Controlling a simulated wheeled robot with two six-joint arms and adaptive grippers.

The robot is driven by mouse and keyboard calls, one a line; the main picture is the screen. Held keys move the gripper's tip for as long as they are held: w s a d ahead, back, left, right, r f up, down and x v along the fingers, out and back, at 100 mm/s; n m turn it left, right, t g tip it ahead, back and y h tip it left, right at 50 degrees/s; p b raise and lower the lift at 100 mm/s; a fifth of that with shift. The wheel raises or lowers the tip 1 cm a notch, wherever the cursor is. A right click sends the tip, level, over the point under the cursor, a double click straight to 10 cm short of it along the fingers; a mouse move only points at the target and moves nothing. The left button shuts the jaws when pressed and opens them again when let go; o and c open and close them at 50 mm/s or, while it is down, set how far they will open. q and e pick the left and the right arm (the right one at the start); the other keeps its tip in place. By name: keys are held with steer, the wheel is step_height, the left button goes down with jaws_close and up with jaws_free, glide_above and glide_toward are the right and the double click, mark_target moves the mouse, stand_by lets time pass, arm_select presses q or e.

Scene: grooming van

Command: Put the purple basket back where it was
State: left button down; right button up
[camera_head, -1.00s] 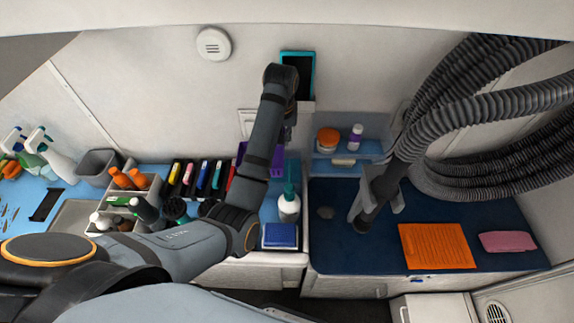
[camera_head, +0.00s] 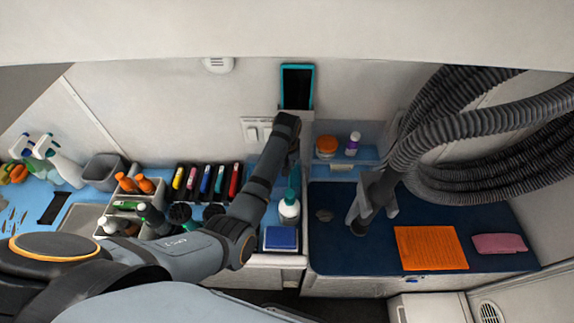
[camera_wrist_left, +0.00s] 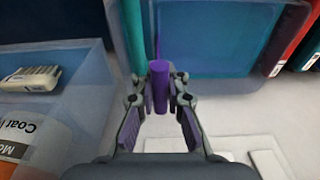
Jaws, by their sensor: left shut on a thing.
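In the left wrist view my left gripper (camera_wrist_left: 160,92) is shut on an upright purple piece (camera_wrist_left: 160,78), which looks like a part of the purple basket. A thin purple edge shows just beyond it, beside a teal, see-through panel (camera_wrist_left: 215,35). The rest of the basket cannot be made out. In the head view my left arm reaches over the bench to the back wall; its forearm hides the gripper and the basket. My right gripper is in neither view.
Colored cases (camera_head: 205,182) stand left of my forearm. A pump bottle (camera_head: 289,208) and a blue box (camera_head: 281,238) stand close to it. A teal-framed tablet (camera_head: 297,86) and switches (camera_head: 256,130) are on the wall. Hoses (camera_head: 470,130) hang at right.

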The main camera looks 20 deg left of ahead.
arm_select(q)
steer(key=shift+f, duration=0.5)
steer(key=c, duration=1.4)
jaws_free()
steer(key=shift+r, duration=0.1)
steer(key=r, duration=0.4)
steer(key=s+r+b, duration=0.1)
steer(key=r, duration=0.6)
steer(key=shift+s+d+r+b, duration=0.25)
steer(key=shift+s+r+b, duration=0.05)
steer(key=shift+r+b, duration=0.1)
